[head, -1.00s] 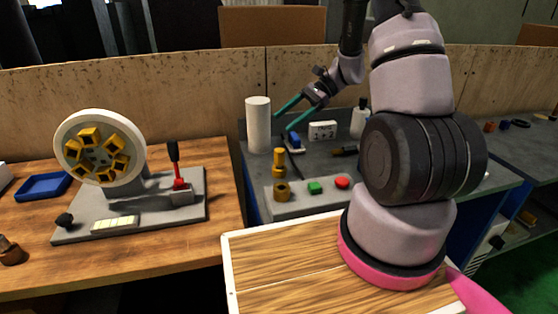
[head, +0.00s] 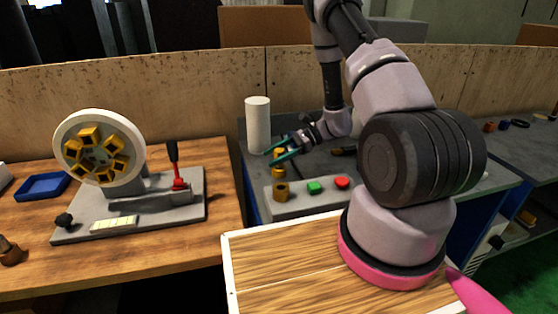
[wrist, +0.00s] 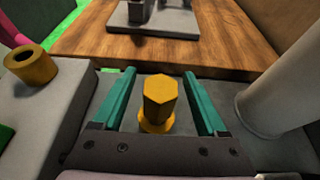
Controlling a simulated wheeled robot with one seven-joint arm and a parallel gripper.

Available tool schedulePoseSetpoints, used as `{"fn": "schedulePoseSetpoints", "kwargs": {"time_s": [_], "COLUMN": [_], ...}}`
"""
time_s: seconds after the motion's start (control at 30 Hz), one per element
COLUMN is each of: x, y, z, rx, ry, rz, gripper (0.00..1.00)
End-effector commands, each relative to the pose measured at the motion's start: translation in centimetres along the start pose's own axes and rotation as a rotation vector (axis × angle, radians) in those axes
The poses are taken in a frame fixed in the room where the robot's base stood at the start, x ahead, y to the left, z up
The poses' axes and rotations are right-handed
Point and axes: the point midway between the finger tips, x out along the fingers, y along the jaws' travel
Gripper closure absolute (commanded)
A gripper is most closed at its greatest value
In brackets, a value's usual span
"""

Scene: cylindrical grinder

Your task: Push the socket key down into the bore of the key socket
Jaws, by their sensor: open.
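The socket key (wrist: 160,98) is a gold hexagonal piece with a round collar, standing upright on the grey bench top. My gripper (wrist: 160,82) is open, with one teal finger on each side of the key and gaps showing between. In the head view my gripper (head: 275,152) is low beside the white cylinder, and its fingers hide part of the key (head: 279,172). The key socket, a gold ring-shaped block with an open, empty bore (wrist: 29,67), is on the grey panel at the left of the wrist view. It also shows in the head view (head: 281,192).
A tall white cylinder (head: 257,125) stands close by, at the right of the wrist view (wrist: 282,92). The grey panel carries a green button (head: 314,188) and a red button (head: 342,183). The wooden table holds a wheel-like fixture (head: 98,148) and a red lever (head: 177,170).

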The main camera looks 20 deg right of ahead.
Motion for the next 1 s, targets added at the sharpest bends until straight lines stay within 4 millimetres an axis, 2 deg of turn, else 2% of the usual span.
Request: {"fn": "schedulePoseSetpoints", "kwargs": {"time_s": [0.13,0.37,0.5,0.57,0.87,1.0], "x": [1.32,1.41,1.4,1.4,1.35,1.05], "y": [0.04,0.0,0.0,-0.01,-0.03,-0.09], "z": [-0.06,-0.04,-0.03,-0.03,0.07,0.8], "rx": [0.001,0.001,0.0,0.0,0.0,-0.003], "ry": [0.001,0.001,0.001,0.001,0.0,0.0], "rz": [0.001,-0.001,-0.001,-0.001,-0.001,-0.002], "gripper": [0.25,0.25,0.79,1.0,1.0,1.0]}}
